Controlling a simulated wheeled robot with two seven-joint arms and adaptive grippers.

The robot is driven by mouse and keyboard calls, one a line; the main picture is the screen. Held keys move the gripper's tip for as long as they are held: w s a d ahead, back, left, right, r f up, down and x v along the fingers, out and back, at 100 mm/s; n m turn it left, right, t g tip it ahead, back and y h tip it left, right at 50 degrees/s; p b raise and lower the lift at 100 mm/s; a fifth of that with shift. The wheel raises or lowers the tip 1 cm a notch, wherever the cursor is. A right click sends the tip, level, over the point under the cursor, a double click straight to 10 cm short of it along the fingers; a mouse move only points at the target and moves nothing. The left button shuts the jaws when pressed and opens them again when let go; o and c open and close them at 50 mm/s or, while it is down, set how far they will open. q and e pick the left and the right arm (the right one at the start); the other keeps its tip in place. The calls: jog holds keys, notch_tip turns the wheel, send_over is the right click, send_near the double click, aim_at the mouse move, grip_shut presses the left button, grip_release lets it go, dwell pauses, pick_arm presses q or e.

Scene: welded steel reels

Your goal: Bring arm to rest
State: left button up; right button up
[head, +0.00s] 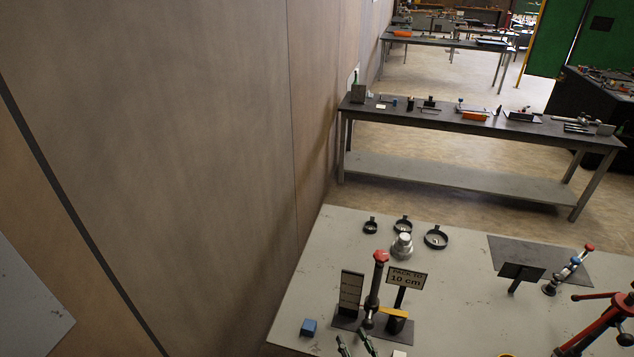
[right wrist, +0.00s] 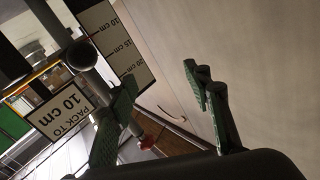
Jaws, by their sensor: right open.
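My right gripper (head: 355,343) shows at the bottom edge of the head view, over the grey table (head: 462,295). Its two green-padded fingers stand apart with nothing between them. In the right wrist view the right gripper (right wrist: 160,76) is open and empty. The rest of the right arm is out of the head view. My left gripper is not in view.
Near the right gripper stand a red-topped post (head: 376,283), a scale board (head: 350,291), a "PACK TO 10 cm" sign (head: 407,279) and a blue block (head: 308,327). A wall (head: 200,150) rises at left. A red-handled device (head: 608,318) stands at right.

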jog(key=s+d+f+n+g+h, duration=0.2)
jog(key=s+d+f+g, duration=0.65)
jog(key=s, duration=0.25)
jog(key=s+d+f+m+g+h, duration=0.1)
jog(key=s+d+m+g+h, duration=0.3)
jog(key=s+d, duration=1.1)
notch_tip(320, 180, down, 34)
jog(key=s+r+n+g+h+b, duration=0.1)
jog(key=g+b, duration=0.2)
jog(key=s+f+b, duration=0.2)
jog(key=s+f, duration=1.7)
jog(key=f, duration=0.1)
jog(key=shift+s+a+n+g, duration=0.15)
jog(key=shift+a+n+g, duration=0.05)
jog(key=shift+n+g, duration=0.15)
